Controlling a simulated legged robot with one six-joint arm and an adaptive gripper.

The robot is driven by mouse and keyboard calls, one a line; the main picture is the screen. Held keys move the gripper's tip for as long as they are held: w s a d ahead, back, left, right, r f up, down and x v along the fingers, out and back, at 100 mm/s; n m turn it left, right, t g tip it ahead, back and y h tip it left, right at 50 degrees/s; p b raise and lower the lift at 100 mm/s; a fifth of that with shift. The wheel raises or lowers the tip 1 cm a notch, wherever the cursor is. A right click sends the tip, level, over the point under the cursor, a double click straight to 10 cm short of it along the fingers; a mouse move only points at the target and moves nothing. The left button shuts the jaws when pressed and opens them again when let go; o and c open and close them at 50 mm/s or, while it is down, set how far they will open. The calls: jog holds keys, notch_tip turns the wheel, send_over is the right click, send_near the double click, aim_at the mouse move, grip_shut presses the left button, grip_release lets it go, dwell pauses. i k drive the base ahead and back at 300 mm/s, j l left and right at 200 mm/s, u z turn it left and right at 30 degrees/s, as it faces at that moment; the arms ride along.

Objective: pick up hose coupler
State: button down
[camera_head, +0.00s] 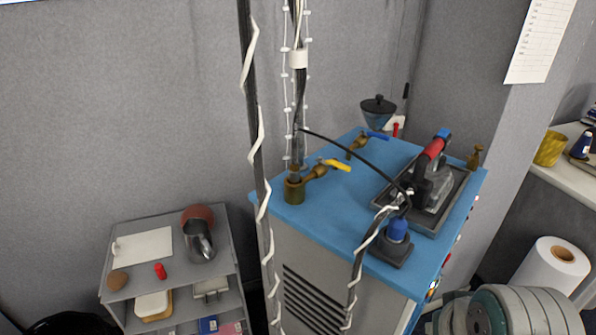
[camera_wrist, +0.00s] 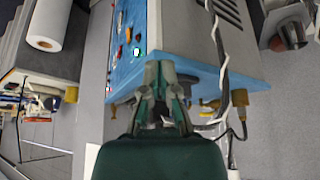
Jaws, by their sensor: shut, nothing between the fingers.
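No part is plainly a hose coupler, so I cannot tell which one it is. Small brass fittings stand on the blue-topped cabinet (camera_head: 310,222) in the head view: one with a yellow handle (camera_head: 320,172), one with a blue handle (camera_head: 364,142), and a plain one (camera_head: 474,157) at the far right corner. A small red piece (camera_head: 160,270) lies on the grey shelf. My gripper (camera_wrist: 160,72) shows in the wrist view, shut and empty, in front of the cabinet's blue edge (camera_wrist: 205,77).
A black iron-like tool with a red handle (camera_head: 433,149) and a blue-capped device (camera_head: 398,230) crowd the cabinet top. Dark poles with white wrap (camera_head: 260,160) rise in front. The grey shelf (camera_head: 217,240) stands left. A paper roll (camera_head: 551,266) is at right.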

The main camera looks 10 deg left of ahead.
aim_at(294, 171)
jog(key=i+j+z, duration=0.1)
jog(key=j+z, duration=0.4)
jog(key=j, duration=0.8)
jog(key=k+j+z, duration=0.1)
jog(key=j+z, duration=0.35)
jog(key=j, duration=0.8)
